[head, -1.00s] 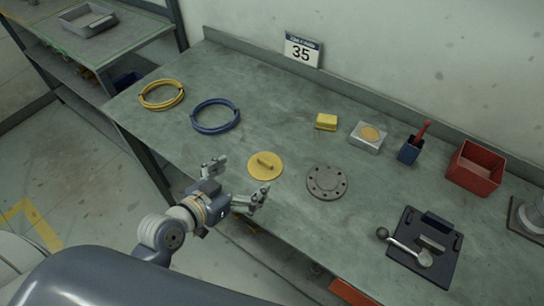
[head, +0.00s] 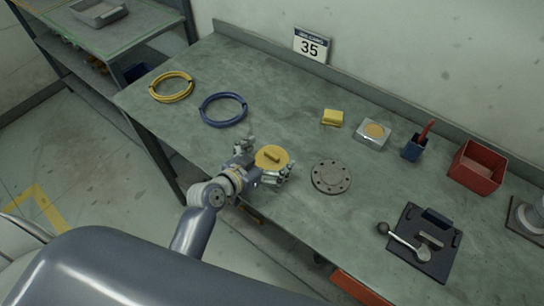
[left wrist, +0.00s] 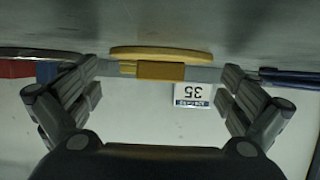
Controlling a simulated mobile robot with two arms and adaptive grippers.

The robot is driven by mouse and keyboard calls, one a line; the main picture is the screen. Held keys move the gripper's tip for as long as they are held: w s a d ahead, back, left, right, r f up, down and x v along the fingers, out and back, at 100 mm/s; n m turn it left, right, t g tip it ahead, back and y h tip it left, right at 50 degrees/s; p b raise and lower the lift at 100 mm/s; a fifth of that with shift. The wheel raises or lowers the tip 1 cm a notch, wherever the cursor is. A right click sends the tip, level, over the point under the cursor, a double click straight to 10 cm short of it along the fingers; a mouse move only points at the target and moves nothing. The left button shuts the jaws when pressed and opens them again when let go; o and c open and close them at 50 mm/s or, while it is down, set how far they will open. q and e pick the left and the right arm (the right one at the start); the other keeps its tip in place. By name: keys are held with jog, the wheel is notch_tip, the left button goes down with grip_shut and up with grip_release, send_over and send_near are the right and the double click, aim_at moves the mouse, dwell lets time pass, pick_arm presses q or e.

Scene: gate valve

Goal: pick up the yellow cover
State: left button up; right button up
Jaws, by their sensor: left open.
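The yellow cover (head: 271,157) is a round disc with a bar handle on top, lying flat on the workbench (head: 295,225) near its front edge. My left gripper (head: 265,160) is open, with one finger on the left of the cover and the other on its lower right side. In the left wrist view, which is upside down, the cover (left wrist: 160,52) and its handle (left wrist: 160,71) show between the spread fingers. I see no grip on the handle. My right gripper is not in view.
A grey flanged disc (head: 331,177) lies just right of the cover. Blue (head: 222,110) and yellow (head: 171,87) cable coils lie behind left. A yellow block (head: 333,118), a red bin (head: 476,167) and a black fixture with a lever (head: 420,242) are further right.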

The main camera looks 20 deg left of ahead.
pick_arm(q)
jog(key=c, duration=1)
jog(key=shift+r, duration=0.15)
